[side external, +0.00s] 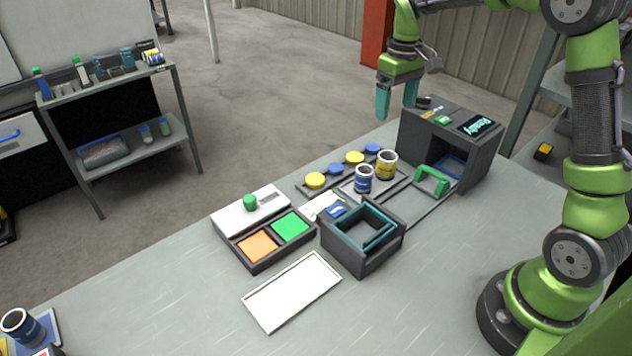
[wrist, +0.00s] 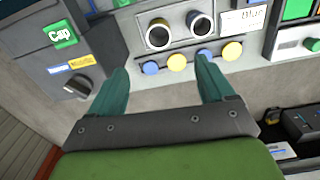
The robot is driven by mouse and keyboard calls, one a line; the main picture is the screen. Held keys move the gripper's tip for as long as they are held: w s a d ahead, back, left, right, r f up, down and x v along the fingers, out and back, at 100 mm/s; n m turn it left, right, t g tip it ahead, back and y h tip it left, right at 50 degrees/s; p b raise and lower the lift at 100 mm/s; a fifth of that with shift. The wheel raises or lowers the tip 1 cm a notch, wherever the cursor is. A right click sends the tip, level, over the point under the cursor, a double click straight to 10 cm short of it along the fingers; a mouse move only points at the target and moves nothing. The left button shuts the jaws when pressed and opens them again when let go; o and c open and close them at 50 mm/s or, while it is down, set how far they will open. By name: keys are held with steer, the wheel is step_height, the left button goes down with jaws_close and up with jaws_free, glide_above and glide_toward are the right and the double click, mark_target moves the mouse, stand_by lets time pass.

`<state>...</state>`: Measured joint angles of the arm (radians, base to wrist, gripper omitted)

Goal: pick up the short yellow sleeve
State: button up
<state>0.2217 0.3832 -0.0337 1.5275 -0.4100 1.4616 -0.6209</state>
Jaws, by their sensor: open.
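The yellow sleeve (side external: 387,166) is an upright hollow cylinder with a dark band, standing on a light plate beside a blue sleeve (side external: 363,181). In the wrist view two open sleeve tops show ahead of my fingers; by layout the left one is the yellow sleeve (wrist: 158,37) and the right one the blue sleeve (wrist: 200,26). My gripper (side external: 397,100) points down with its teal fingers apart and nothing between them. It is above and behind the sleeves, clear of them. In the wrist view my gripper (wrist: 162,72) has its fingers spread towards the row of caps.
Yellow and blue caps (side external: 315,180) lie in a row behind the sleeves. A dark machine (side external: 482,126) with a lit screen stands to their right, with a green handle (side external: 432,181) in front. A dark open box (side external: 356,263) and a white tray (side external: 292,290) are nearer the front.

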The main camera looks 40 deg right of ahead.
glide_above(388, 158)
steer(key=s+a, duration=0.1)
steer(key=a, duration=0.1)
step_height(388, 158, down, 10)
steer(key=shift+s+d+f, duration=0.1)
steer(key=shift+f, duration=1.35)
steer(key=shift+s+d+f, duration=0.1)
steer(key=shift+f, duration=1.3)
steer(key=shift+w, duration=0.1)
steer(key=c, duration=1.3)
